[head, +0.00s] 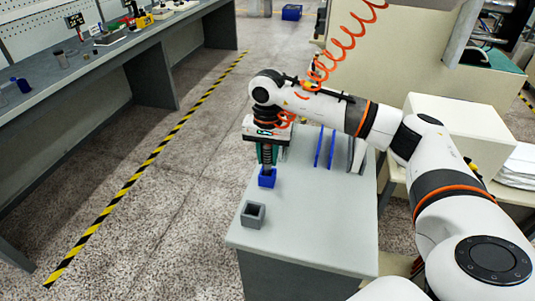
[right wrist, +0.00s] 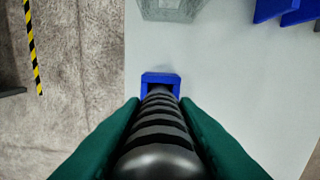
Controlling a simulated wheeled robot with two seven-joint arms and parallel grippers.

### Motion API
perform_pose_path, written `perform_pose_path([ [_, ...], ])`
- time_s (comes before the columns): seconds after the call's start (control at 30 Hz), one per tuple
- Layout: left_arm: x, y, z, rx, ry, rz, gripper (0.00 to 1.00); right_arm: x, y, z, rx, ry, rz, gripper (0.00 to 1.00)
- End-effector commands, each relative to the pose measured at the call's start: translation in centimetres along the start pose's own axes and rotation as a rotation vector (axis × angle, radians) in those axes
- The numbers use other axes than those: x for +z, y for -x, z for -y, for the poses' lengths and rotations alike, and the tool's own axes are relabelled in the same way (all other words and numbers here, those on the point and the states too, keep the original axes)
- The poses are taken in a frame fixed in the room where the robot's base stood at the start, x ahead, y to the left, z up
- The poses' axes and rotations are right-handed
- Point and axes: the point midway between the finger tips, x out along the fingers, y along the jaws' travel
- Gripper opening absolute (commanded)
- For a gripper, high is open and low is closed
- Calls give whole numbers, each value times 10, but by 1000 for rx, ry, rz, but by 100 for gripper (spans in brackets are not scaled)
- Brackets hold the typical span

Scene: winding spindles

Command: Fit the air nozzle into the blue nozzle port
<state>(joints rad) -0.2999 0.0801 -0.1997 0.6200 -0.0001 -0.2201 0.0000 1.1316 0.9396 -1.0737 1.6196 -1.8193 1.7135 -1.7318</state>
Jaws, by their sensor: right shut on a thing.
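My right gripper (head: 266,153) is shut on the air nozzle (right wrist: 157,130), a black ribbed cylinder pointing down. The green fingers close on both sides of it in the right wrist view (right wrist: 158,150). The blue nozzle port (head: 267,180) is a small square block on the grey table, directly below the gripper. In the right wrist view the port (right wrist: 160,77) surrounds the nozzle's far end, which overlaps its opening. I cannot tell how deep the tip sits. My left gripper is not in view.
A grey square port (head: 253,214) stands nearer the front of the table (head: 300,235). Upright blue plates (head: 325,148) stand to the right. An orange coiled hose (head: 343,42) hangs above. A workbench (head: 90,60) runs along the left. The front right tabletop is clear.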

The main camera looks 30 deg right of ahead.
Motion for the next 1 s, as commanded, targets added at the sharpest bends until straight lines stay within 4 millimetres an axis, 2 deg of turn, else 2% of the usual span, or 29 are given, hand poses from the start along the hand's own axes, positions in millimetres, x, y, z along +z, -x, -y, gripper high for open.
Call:
perform_pose_path([
  [0.83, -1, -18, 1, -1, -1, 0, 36, 0, -22, 0, 0, 0, 0, 2],
  [0.87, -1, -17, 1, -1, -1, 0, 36, 0, -21, 0, 1, 0, 0, 30],
  [1.0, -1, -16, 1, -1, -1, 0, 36, 0, -21, 0, 0, 0, 0, 52],
])
